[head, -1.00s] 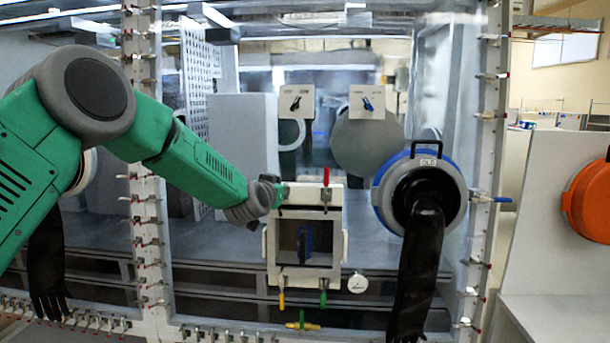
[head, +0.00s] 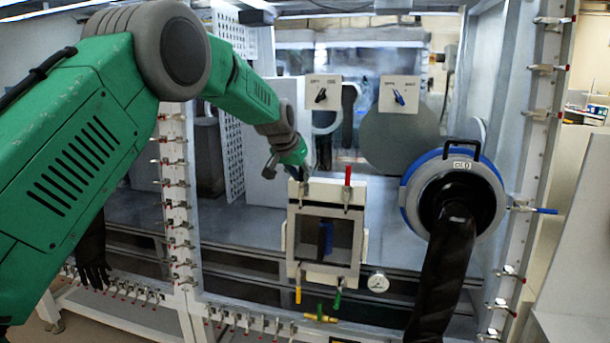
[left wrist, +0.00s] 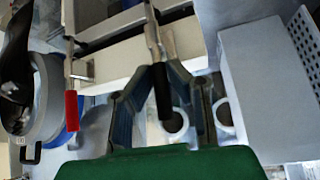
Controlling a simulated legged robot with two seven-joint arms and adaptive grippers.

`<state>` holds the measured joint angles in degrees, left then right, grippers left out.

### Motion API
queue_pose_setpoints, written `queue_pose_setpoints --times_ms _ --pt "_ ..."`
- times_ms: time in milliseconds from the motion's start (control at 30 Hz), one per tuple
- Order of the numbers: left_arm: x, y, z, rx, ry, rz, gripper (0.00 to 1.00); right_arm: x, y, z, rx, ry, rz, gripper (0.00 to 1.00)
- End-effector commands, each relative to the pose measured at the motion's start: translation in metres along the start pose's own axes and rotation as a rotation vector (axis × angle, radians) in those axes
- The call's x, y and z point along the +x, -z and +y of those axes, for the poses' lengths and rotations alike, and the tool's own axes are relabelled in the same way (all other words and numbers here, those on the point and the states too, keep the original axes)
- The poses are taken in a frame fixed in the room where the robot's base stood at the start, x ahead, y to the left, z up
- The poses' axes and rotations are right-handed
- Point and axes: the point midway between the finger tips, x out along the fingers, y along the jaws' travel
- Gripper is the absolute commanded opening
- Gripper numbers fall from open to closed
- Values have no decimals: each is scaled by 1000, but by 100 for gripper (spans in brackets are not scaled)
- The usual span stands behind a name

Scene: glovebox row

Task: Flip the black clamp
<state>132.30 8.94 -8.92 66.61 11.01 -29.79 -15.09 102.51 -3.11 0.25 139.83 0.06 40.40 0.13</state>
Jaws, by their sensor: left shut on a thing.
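The black clamp sits on the top left of a small white framed door box; its dark handle (left wrist: 162,92) shows between the fingers in the left wrist view. My left gripper (left wrist: 165,66) is shut on this handle. In the head view the left gripper (head: 303,174) is at the top left corner of the box, and the fingers are small and partly hide the clamp. The red-handled clamp (head: 347,176) stands upright at the top right of the box; it also shows in the left wrist view (left wrist: 71,108). My right gripper is not in view.
The white box (head: 294,240) has a yellow clamp (head: 298,294) and a green clamp (head: 338,298) below. A blue-ringed round port with a black glove (head: 447,270) is to the right. Two knob panels (head: 400,93) are above. A gauge (head: 378,283) is at lower right.

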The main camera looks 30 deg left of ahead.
Motion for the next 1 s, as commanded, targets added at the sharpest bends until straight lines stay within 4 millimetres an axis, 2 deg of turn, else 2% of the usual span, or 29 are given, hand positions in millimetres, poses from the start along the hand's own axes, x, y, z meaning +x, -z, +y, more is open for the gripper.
queue_pose_setpoints --times_ms 33,700,733,767,800,1000 --pt "-6 10 3 0 -5 11 0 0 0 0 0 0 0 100" --pt "-7 7 2 -9 -13 -49 0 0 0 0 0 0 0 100" --pt "-7 7 2 -9 -13 -49 20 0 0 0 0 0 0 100" --pt "-7 7 2 -8 -13 -50 31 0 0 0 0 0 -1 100" --pt "-7 7 2 -8 -13 -51 33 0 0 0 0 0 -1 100" --pt "-6 2 2 -9 -14 -58 33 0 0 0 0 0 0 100"
